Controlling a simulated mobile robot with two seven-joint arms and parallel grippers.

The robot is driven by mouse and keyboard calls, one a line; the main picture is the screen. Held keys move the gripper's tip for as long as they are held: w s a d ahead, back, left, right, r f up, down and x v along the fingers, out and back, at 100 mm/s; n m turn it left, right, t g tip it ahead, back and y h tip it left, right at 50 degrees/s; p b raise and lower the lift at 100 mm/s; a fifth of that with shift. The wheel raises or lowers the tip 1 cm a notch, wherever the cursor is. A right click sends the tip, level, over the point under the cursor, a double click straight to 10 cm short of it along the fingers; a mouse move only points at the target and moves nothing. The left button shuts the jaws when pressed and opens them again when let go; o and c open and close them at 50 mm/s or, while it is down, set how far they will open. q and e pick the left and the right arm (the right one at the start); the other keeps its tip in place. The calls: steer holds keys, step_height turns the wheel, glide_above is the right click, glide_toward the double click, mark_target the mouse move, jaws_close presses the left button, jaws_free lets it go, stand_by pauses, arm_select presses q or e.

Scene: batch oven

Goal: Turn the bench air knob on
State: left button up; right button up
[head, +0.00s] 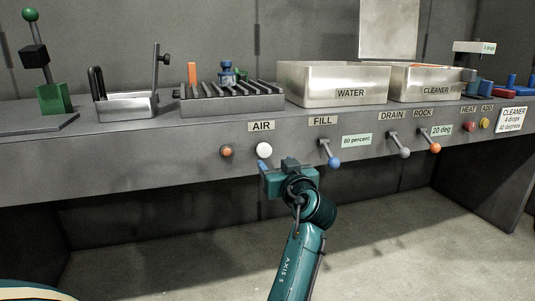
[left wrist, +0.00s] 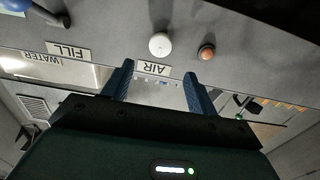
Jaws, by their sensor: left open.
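The AIR label (head: 261,126) is on the bench front. Below it are a round white knob (head: 264,149) and, to its left, a small orange-brown round piece (head: 227,151). My left gripper (head: 266,167) is just below and in front of the white knob, open and empty. In the left wrist view, which is upside down, the white knob (left wrist: 159,43) lies ahead of the gap between the spread blue fingers (left wrist: 158,72), with the orange-brown piece (left wrist: 206,50) to its right. The fingers appear apart from the knob. My right gripper is out of view.
The blue-tipped FILL lever (head: 332,157) sticks out close to the right of my gripper. DRAIN (head: 403,151) and ROCK (head: 434,147) levers are farther right. A slotted rack (head: 232,104) and the WATER tub (head: 330,85) stand on the bench above. Space below the bench is open.

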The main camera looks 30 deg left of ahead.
mark_target(265, 150)
arm_select(q)
steer(key=x, duration=0.9)
steer(key=shift+c, duration=0.5)
steer(key=c, duration=0.9)
steer(key=shift+o, duration=0.2)
